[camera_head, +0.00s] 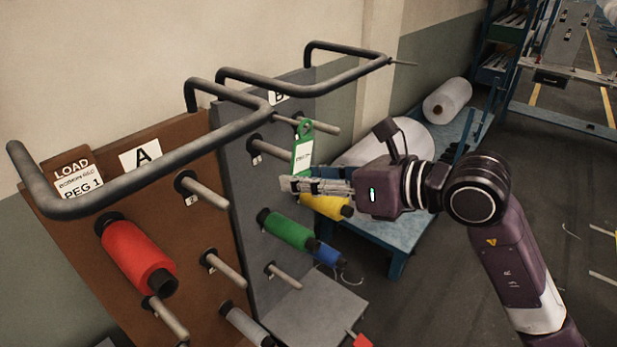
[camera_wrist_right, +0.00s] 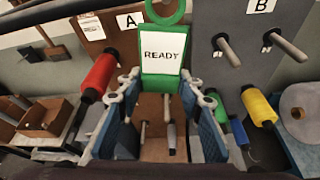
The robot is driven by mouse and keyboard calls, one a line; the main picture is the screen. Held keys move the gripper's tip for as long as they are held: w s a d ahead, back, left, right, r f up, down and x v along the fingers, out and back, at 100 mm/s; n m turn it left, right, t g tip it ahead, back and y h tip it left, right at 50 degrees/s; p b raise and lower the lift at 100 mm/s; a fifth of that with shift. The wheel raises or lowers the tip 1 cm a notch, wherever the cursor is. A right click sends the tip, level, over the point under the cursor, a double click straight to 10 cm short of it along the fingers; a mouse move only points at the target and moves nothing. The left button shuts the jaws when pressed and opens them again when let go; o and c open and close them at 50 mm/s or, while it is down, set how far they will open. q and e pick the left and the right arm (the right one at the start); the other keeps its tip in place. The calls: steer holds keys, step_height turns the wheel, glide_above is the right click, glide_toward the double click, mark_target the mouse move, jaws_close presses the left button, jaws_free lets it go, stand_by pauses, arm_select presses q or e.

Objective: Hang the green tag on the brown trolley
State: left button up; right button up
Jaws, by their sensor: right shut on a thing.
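The green tag (camera_head: 303,153) has a ring on top and a white label; in the right wrist view the tag (camera_wrist_right: 187,85) reads READY. My right gripper (camera_head: 290,185) is shut on its lower end and holds it upright. The brown trolley (camera_head: 190,235), marked A, stands at the left with a dark bar handle (camera_head: 130,192). A short thin pin (camera_head: 284,119) sticks out from the handle's right corner. The tag's ring is close to the pin's tip; I cannot tell whether it is around it. My left gripper is not in view.
The grey trolley (camera_head: 236,160), marked B, stands just behind with its own handle (camera_head: 330,82) and pegs near the tag. Red (camera_head: 138,258), green (camera_head: 285,229) and yellow (camera_head: 328,206) spools sit on pegs. A blue pallet table (camera_head: 400,235) with large rolls is behind my right arm.

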steer(key=shift+w+a, duration=0.1)
steer(key=shift+a, duration=0.05)
stand_by(0.3)
steer(key=shift+f+b, duration=0.25)
steer(key=shift+b, duration=0.1)
steer(key=o, duration=1.4)
steer(key=shift+c, duration=0.2)
steer(key=v, duration=0.9)
steer(key=shift+f+b, duration=0.35)
steer(key=shift+b, duration=0.05)
